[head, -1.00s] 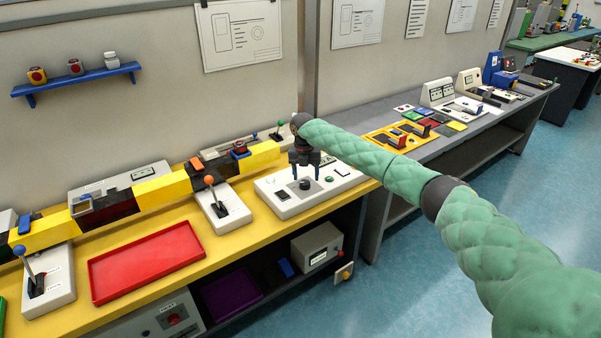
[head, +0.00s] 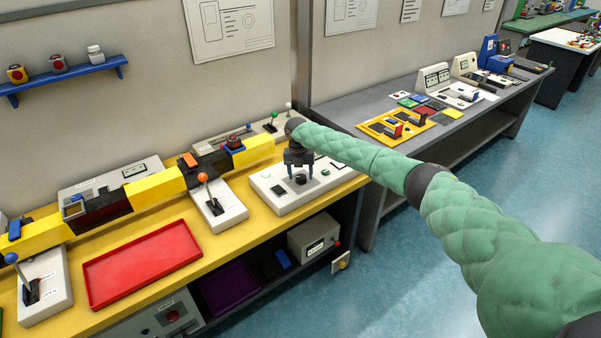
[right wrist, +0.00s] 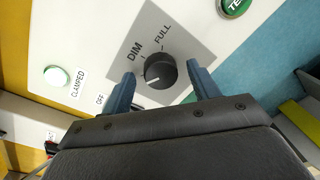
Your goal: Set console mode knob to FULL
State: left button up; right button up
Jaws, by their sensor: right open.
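The white console (head: 272,203) stands on the yellow bench. Its black mode knob (head: 300,180) sits on a grey plate (right wrist: 190,47) marked DIM and FULL, with OFF printed beside it. In the right wrist view the knob (right wrist: 160,70) has its white pointer line toward the lower left, on the OFF side and away from FULL. My right gripper (head: 300,173) is above the console, pointing down. In the right wrist view my right gripper (right wrist: 161,83) is open, with one blue-grey finger on each side of the knob and gaps visible. My left gripper is out of view.
A green TEST button (right wrist: 234,4) and a pale CLAMPED lamp (right wrist: 56,77) flank the knob plate. An orange-tipped lever (head: 203,179) stands left of the console. A red tray (head: 140,264) lies farther left. A grey bench (head: 375,97) stands to the right.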

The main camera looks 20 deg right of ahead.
jog(key=shift+f, duration=0.35)
jog(key=shift+c, duration=0.4)
jog(key=c, duration=0.9)
